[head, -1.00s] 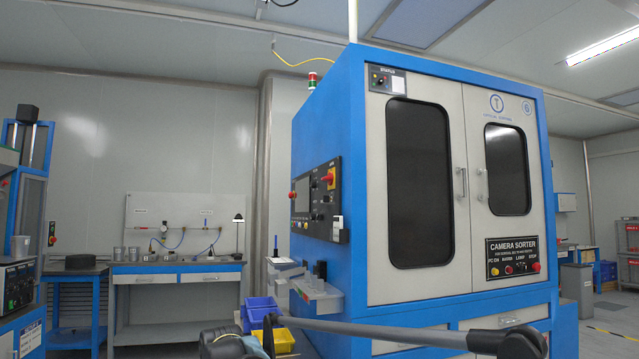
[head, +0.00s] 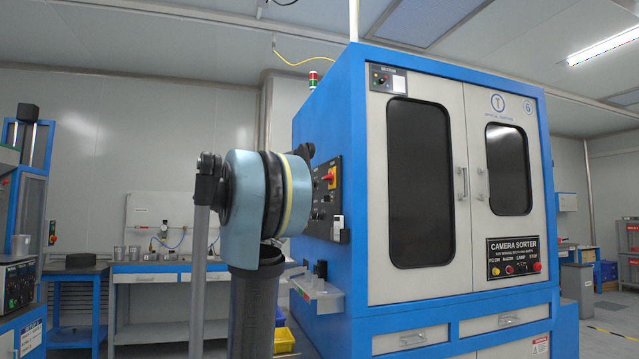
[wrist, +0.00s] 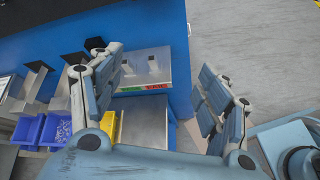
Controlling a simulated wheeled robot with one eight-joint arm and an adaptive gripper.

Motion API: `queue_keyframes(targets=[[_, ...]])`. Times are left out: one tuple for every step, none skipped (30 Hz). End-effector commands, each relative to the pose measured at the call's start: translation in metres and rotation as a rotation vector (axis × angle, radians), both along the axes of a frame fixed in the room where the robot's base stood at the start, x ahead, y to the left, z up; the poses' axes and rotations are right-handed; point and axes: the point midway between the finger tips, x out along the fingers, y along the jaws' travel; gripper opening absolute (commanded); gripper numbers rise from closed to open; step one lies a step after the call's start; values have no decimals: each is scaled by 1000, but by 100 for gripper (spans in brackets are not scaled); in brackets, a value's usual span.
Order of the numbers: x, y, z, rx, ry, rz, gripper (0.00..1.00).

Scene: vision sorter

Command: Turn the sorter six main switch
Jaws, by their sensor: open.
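The sorter (head: 420,60) is a tall blue and grey cabinet marked 6. A red and yellow rotary switch (head: 331,178) sits on the black control panel (head: 326,222) on its left side. My arm stands close in front of that panel and hides its left part. A small dark knob (head: 381,79) is on a plate at the front's upper left. My gripper (wrist: 157,68) is open and empty in the wrist view, pointing down past the blue cabinet wall. The gripper itself is not visible in the head view, and the red switch is not visible in the wrist view.
A grey shelf (head: 318,297) juts from the sorter's left side below the panel. Blue bins (wrist: 57,130) and a yellow bin (wrist: 108,124) lie below it. A workbench (head: 160,267) stands at the back left. Grey floor (wrist: 250,40) is clear at the wrist view's right.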

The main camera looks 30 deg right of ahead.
Motion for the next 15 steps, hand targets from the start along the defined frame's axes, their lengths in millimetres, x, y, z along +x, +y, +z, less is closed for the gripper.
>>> queue_keyframes(targets=[[15, -8, 23, -44, 50, 9, 70], [22, -13, 37, -74, 84, 14, 70], [33, -19, 55, -113, 129, 20, 70], [40, -23, 69, -140, 163, 24, 70], [47, -27, 82, -168, 198, 26, 70], [57, -31, 99, -203, 244, 28, 70], [64, -34, 111, -228, 278, 28, 70], [70, -37, 123, -252, 309, 28, 70], [78, -40, 137, -282, 351, 25, 70], [84, -43, 147, -301, 379, 22, 70], [89, -44, 156, -320, 406, 19, 70], [96, -46, 167, -343, 438, 16, 70], [99, -48, 174, -358, 460, 13, 70], [103, -49, 180, -370, 479, 9, 70], [107, -50, 187, -385, 502, 4, 70]])
